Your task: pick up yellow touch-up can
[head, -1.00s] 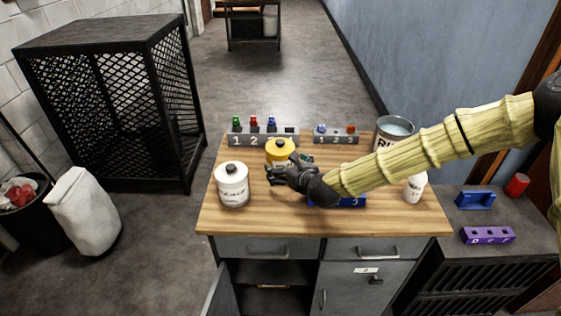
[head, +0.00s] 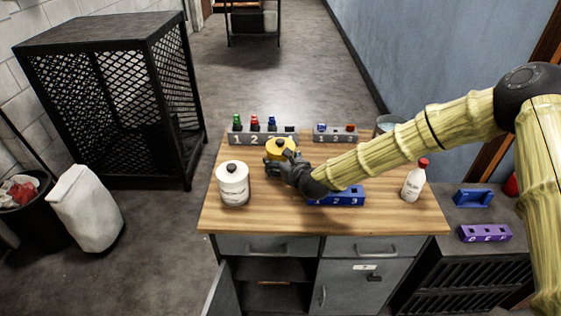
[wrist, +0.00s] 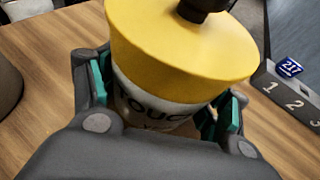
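The yellow touch-up can (head: 281,146) has a yellow top with a black knob and a pale labelled body. It stands upright at the back middle of the wooden table. My gripper (head: 277,160) reaches it from the front right. In the wrist view the can (wrist: 180,45) fills the space between the teal pads of my gripper (wrist: 168,105), one finger on each side of its body below the yellow rim. The pads are very close to the body; I cannot tell whether they press on it. The can's base is hidden by my gripper.
A white can (head: 233,184) stands just left of my gripper. A blue numbered block (head: 343,197) lies under my arm, and a white bottle (head: 413,181) with a red cap stands right. Grey numbered racks (head: 262,136) line the back edge.

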